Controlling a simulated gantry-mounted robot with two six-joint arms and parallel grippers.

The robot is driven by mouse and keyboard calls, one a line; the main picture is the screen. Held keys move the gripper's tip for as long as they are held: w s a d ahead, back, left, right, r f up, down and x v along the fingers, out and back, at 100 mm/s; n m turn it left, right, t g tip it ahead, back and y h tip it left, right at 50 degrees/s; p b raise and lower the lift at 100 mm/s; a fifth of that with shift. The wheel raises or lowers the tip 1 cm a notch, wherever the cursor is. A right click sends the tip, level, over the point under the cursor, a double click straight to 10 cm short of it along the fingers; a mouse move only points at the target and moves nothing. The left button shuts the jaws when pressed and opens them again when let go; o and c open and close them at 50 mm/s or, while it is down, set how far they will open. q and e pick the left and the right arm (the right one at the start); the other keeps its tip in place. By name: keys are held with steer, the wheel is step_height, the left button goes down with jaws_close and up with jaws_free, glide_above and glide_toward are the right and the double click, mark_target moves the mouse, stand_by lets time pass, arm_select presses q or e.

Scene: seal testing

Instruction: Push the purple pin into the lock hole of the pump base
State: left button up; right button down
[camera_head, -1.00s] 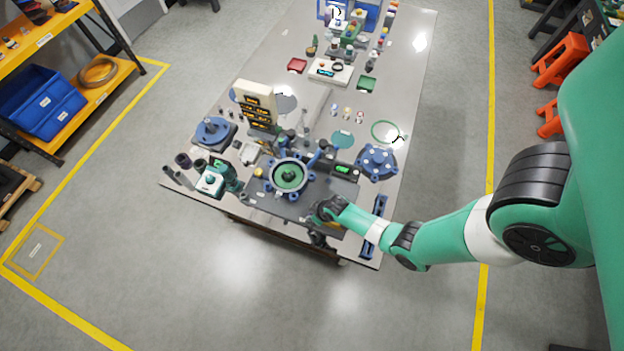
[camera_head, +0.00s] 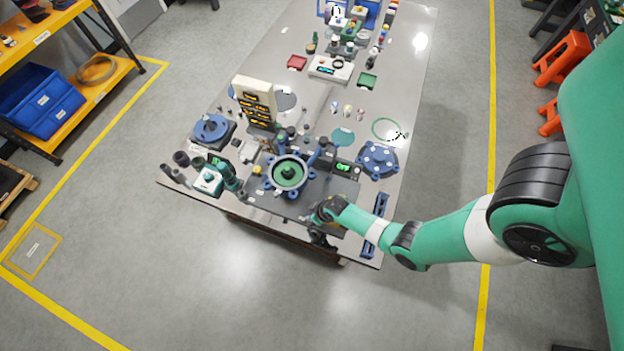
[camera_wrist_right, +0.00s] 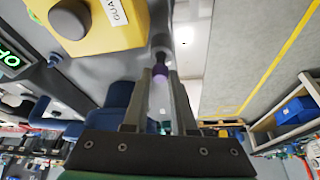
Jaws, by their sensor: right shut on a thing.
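The pump base (camera_head: 289,173) is a blue round housing with a green inside, on the dark plate near the table's front edge. My right gripper (camera_head: 322,241) is in front of it and to its right, by the table's front edge. In the right wrist view, my right gripper (camera_wrist_right: 163,84) is shut on the purple pin (camera_wrist_right: 160,78), whose grey end points away from the fingers. The pin is too small to make out in the head view. The lock hole cannot be made out. My left gripper is not in view.
A yellow block (camera_wrist_right: 108,28) with a label fills the upper left of the wrist view, near the pin. A blue flanged part (camera_head: 378,159) stands right of the pump base. A green-lit display (camera_head: 343,168) and a teal-and-white device (camera_head: 208,181) flank the base.

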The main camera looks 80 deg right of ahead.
steer(key=shift+f, duration=0.2)
stand_by(0.3)
steer(key=c, duration=0.6)
jaws_free()
steer(key=shift+c, duration=0.2)
step_height(320, 180, up, 5)
steer(key=p, duration=0.5)
steer(key=shift+r, duration=0.1)
steer(key=shift+a, duration=0.1)
